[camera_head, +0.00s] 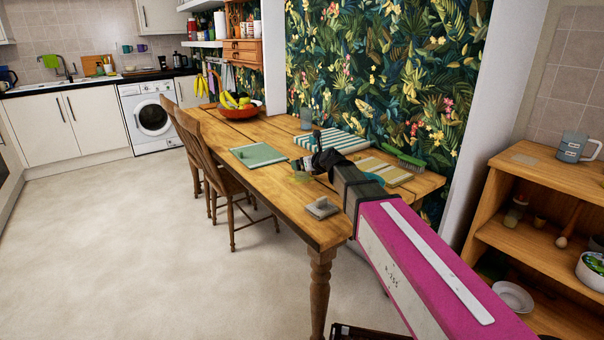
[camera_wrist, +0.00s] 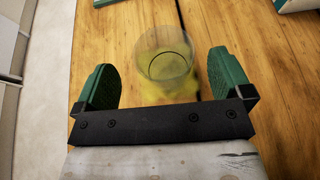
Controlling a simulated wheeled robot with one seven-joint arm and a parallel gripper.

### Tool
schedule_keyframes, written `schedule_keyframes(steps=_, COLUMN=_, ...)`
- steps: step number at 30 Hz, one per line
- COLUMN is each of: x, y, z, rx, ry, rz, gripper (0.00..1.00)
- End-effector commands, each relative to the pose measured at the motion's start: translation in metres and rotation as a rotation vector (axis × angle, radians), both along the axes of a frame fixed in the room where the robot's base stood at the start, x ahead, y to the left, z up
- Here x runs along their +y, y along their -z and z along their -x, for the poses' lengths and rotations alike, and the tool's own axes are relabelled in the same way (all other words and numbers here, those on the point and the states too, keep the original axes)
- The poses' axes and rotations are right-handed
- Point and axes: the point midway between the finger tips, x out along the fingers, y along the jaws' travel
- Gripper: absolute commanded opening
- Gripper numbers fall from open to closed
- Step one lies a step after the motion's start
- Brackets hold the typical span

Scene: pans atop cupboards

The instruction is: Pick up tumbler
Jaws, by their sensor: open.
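A see-through yellowish tumbler (camera_wrist: 164,58) stands on the wooden table (camera_wrist: 130,40) in the wrist view. My gripper (camera_wrist: 162,80) is open, with one green-padded finger on each side of the tumbler. A gap shows between the tumbler and each finger, and the gripper holds nothing. The tumbler's lower part looks yellow and lies close to the gripper's black bar. In the head view my gripper (camera_head: 305,166) is low over the table, and a faint yellow-green patch (camera_head: 301,177) beside it looks like the tumbler, partly hidden.
A green board (camera_head: 258,154) lies left of my gripper and a striped board (camera_head: 331,144) behind it. A grey block with a knob (camera_head: 322,208) sits near the front edge. A green brush (camera_head: 404,158), another glass (camera_head: 306,119) and a fruit bowl (camera_head: 239,111) stand farther off.

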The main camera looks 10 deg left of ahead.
Motion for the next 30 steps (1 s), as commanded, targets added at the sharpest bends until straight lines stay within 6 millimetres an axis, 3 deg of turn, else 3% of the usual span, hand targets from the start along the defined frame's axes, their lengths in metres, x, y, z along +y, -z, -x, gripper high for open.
schedule_keyframes(steps=6, x=0.019, y=0.015, z=-0.025, rx=0.001, ry=0.0, rz=-0.001, gripper=0.97)
schedule_keyframes(steps=15, x=0.024, y=0.018, z=-0.028, rx=0.001, ry=0.0, rz=-0.001, gripper=0.97)
schedule_keyframes(steps=16, x=0.024, y=0.018, z=-0.028, rx=0.001, ry=0.0, rz=-0.001, gripper=0.94)
schedule_keyframes(steps=21, x=0.024, y=0.018, z=-0.028, rx=0.001, ry=0.0, rz=-0.001, gripper=0.4)
schedule_keyframes(steps=30, x=0.024, y=0.018, z=-0.028, rx=0.0, ry=0.0, rz=-0.001, gripper=0.4)
